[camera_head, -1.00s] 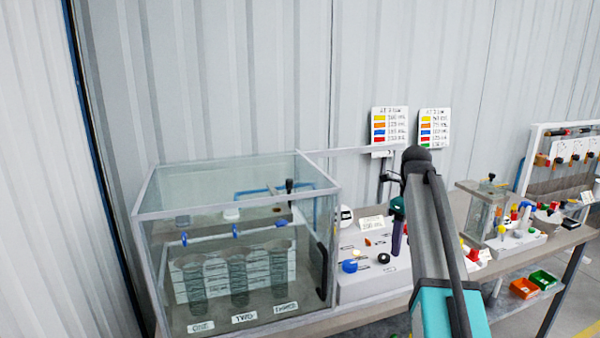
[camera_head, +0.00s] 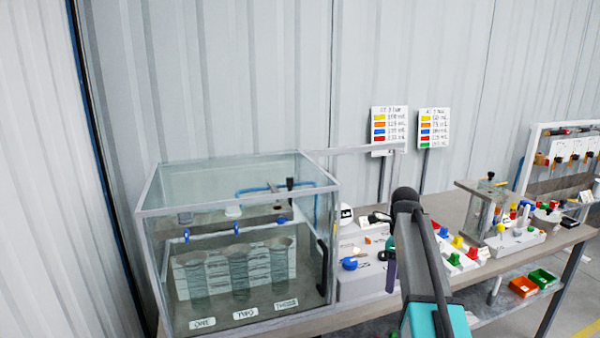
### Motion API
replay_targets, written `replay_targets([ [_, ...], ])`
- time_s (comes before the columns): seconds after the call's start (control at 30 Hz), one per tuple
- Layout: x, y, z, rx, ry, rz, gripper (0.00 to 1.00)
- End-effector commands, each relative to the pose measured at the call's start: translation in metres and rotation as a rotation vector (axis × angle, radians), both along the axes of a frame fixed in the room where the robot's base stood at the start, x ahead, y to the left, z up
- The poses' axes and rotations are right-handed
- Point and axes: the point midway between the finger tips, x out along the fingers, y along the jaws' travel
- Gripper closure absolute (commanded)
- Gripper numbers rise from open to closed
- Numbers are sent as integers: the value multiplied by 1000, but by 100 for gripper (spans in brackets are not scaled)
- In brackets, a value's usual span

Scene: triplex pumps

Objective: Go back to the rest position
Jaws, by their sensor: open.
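My arm rises from the bottom edge right of centre, with a teal section (camera_head: 436,320), a grey link and a dark rounded joint (camera_head: 405,195). Behind its left side a small purple and teal part shows, seemingly my gripper (camera_head: 391,276), pointing down in front of the grey panel's right end. It is open and I see nothing held in it. My own arm hides most of it, and its fingertips are not clear.
A glass tank (camera_head: 235,245) with several cylinders stands left on the bench. A grey panel (camera_head: 365,285) with a blue knob (camera_head: 349,264) is beside it. Coloured knobs (camera_head: 457,255) and a clear box (camera_head: 482,210) stand right. Red (camera_head: 523,286) and green (camera_head: 541,278) bins sit lower.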

Motion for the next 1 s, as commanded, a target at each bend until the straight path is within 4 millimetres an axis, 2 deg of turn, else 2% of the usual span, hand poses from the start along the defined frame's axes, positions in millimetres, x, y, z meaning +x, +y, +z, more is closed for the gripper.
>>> replay_targets([
  [0.03, -6, 4, -19, 4, 13, 42, 48],
  [0.3, -30, 20, -101, 34, 59, 285, 48],
  [0.67, -73, 40, -199, 85, 112, 596, 48],
  [1.0, -129, 59, -283, 150, 159, 890, 48],
])
